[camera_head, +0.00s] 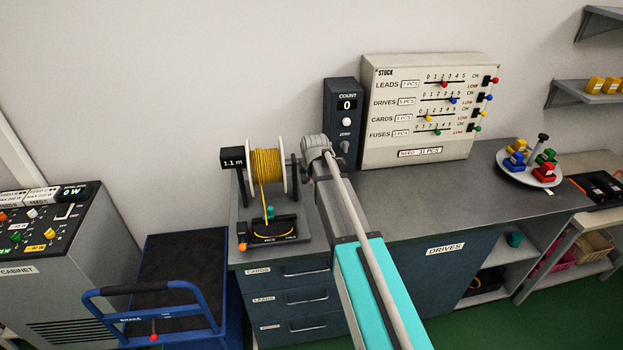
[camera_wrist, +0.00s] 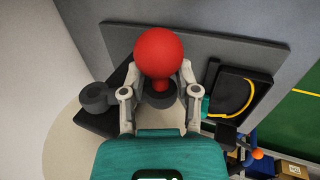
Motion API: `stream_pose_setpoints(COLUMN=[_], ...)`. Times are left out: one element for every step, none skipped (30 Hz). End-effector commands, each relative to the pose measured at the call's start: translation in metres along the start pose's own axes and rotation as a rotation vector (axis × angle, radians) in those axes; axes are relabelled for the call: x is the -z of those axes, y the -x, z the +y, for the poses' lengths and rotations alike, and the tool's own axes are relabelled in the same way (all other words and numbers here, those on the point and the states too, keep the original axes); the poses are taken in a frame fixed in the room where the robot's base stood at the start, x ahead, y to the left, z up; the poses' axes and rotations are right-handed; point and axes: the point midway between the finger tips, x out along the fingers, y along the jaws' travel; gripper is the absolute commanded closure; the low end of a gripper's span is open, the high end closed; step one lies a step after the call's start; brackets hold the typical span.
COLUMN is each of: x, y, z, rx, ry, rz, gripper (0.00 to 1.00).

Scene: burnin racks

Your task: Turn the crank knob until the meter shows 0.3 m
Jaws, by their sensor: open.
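The red crank knob (camera_wrist: 159,53) is a round ball on a short red stem in the wrist view. My gripper (camera_wrist: 160,88) is open, with one finger on each side of the stem; I cannot tell whether they touch it. In the head view, my arm hides the knob. The reel (camera_head: 279,160) has white flanges and is wound with yellow cable (camera_head: 265,164), which runs down to a black tray (camera_head: 274,229).
A black counter box (camera_head: 342,122) reading 0 and a stock panel (camera_head: 430,112) stand behind and right of the reel. A round tray (camera_head: 527,176) of coloured pieces is farther right. A blue cart (camera_head: 181,280) is at front left. The middle worktop is mostly bare.

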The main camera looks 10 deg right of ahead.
Motion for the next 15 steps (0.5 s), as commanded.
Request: stream_pose_setpoints(x=[0.0001, 0.0001, 0.0001, 0.0001, 0.0, -0.0001, -0.0003, -0.0004, -0.0006, -0.0008, -0.0009, -0.0012, -0.0013, -0.0015, -0.0018], y=[0.0, 0.0, 0.0, 0.0, 0.0, 0.0, 0.0, 0.0, 0.0, 0.0, 0.0, 0.0, 0.0, 0.0, -0.0001], z=[0.0, 0.0, 0.0, 0.0, 0.0, 0.0, 0.0, 0.0, -0.0001, -0.0001, -0.0001, -0.0001, -0.0001, -0.0001, -0.0001], rx=[0.0, 0.0, 0.0, 0.0, 0.0, 0.0, 0.0, 0.0, 0.0, 0.0, 0.0, 0.0, 0.0, 0.0, 0.0], ry=[0.0, 0.0, 0.0, 0.0, 0.0, 0.0, 0.0, 0.0, 0.0, 0.0, 0.0, 0.0, 0.0, 0.0, 0.0], rz=[0.0, 0.0, 0.0, 0.0, -0.001, -0.001, -0.001, -0.001, -0.002, -0.002, -0.003, -0.003, -0.003, -0.004, -0.004], gripper=[0.78, 0.83, 0.91, 0.96, 1.0, 1.0, 1.0, 1.0, 1.0, 1.0, 1.0, 1.0, 1.0, 1.0, 1.0])
